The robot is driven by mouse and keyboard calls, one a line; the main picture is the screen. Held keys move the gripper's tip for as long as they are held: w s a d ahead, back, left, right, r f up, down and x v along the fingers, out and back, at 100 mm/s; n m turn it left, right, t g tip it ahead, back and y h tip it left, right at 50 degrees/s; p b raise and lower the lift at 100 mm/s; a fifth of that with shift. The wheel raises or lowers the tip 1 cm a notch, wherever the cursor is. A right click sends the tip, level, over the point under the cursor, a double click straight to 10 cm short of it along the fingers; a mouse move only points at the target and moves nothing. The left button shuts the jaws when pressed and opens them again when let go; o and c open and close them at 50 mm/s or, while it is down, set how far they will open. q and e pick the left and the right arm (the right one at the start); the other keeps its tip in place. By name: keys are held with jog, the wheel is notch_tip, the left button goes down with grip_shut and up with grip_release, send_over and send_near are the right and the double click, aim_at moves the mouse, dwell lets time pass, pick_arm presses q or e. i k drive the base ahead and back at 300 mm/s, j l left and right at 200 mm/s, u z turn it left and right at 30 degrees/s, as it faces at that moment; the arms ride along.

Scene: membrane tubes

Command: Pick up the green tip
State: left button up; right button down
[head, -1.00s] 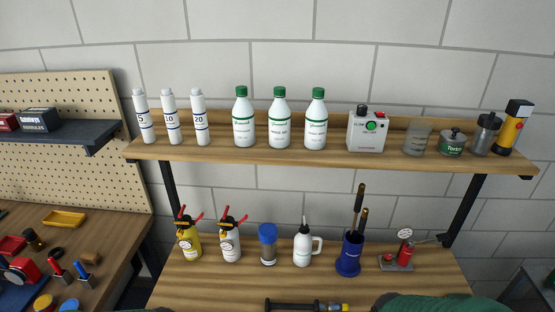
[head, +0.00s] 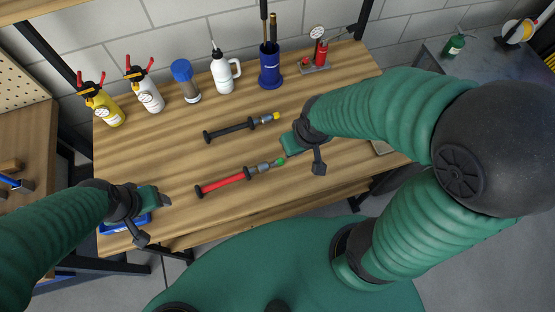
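The green tip (head: 281,162) is on the right end of a red-handled tube tool (head: 224,183), which lies on the wooden bench. A similar black tube tool (head: 232,130) with a yellow tip (head: 276,116) lies behind it.
Along the bench's back stand a yellow spray bottle (head: 104,108), a white spray bottle (head: 148,95), a blue-capped jar (head: 187,84), a white squeeze bottle (head: 224,73), a blue holder (head: 270,68) and a red gauge device (head: 320,55). The bench (head: 170,155) is clear left of the tools.

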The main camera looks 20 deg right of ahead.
aim_at(279, 161)
jog(key=j+z, duration=0.85)
jog(key=k+j, duration=0.05)
jog(key=j, duration=0.05)
